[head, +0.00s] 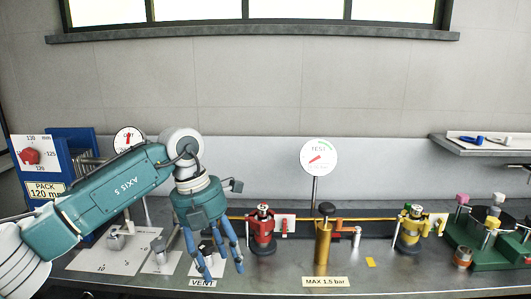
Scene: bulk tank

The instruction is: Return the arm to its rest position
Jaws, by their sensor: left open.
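My left arm comes in from the left in the head view. Its teal gripper (218,262) points down with its blue fingers spread apart, open. I see nothing held between the fingers. The fingers hang in front of the bench around the VENT label (202,283) and partly cover a small dark fitting behind them. Whether the fingertips touch anything is not clear. My right gripper is not in view.
A red valve (262,232), a brass cylinder with a dark knob (323,240) and a yellow valve (410,230) stand right of the gripper. A TEST gauge (319,157) rises behind them. A blue plate pack (75,160) stands left. A wall shelf (485,146) is at right.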

